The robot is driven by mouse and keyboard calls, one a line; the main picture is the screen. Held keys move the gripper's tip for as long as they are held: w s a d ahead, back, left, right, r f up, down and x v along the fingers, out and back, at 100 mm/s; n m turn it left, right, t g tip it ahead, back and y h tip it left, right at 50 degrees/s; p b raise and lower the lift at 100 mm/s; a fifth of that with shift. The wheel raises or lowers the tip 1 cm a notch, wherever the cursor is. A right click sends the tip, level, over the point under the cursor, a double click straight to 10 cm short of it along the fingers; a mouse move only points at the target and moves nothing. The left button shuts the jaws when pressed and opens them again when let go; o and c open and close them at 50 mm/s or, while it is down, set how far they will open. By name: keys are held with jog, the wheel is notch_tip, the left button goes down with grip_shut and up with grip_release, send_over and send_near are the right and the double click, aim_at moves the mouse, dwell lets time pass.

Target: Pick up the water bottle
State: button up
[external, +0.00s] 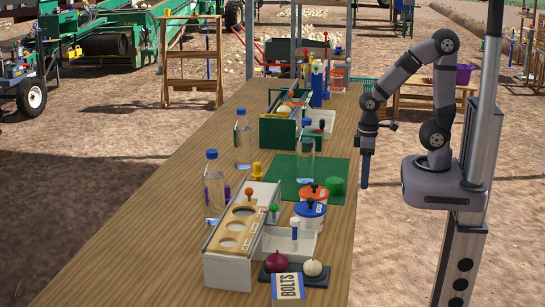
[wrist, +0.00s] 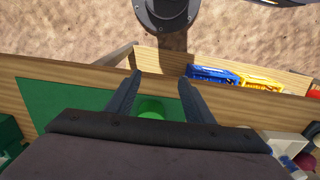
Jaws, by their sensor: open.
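Three clear water bottles with blue caps stand upright on the wooden table in the external view. One bottle (external: 214,190) is at the near left, one bottle (external: 242,148) is farther back, and one bottle (external: 306,140) is on the far edge of the green mat (external: 285,172). My gripper (external: 364,184) points down by the table's right edge, to the right of all three bottles and apart from them. In the wrist view my gripper (wrist: 162,78) is open and empty, its fingers spread. No bottle shows in the wrist view.
A wooden holder box (external: 238,235) and lidded jars (external: 309,212) stand nearer. A green toolbox (external: 280,130) stands behind. The table's left side is clear.

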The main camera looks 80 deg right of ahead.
jog(key=w+a+r+t+p, duration=0.1)
jog(key=w+r+p, duration=0.2)
jog(key=r+p, duration=0.6)
jog(key=w+a+r+t+p, duration=0.1)
jog(key=w+a+r+p, duration=0.15)
jog(key=r+p, duration=0.7)
jog(key=t+b, duration=1.6)
jog(key=b, duration=0.3)
send_near(212, 151)
jog(key=w, duration=0.3)
jog(key=shift+w+d+f+p, duration=0.15)
jog(key=shift+w+p, duration=0.3)
jog(key=shift+w, duration=0.75)
jog(key=shift+w+a+f+p, duration=0.15)
jog(key=shift+w+p, duration=0.35)
jog(key=shift+w, duration=0.7)
jog(key=shift+w+d+f+p, duration=0.15)
jog(key=shift+w+p, duration=0.3)
jog(key=shift+w, duration=0.75)
jog(key=shift+c, duration=0.3)
grip_shut()
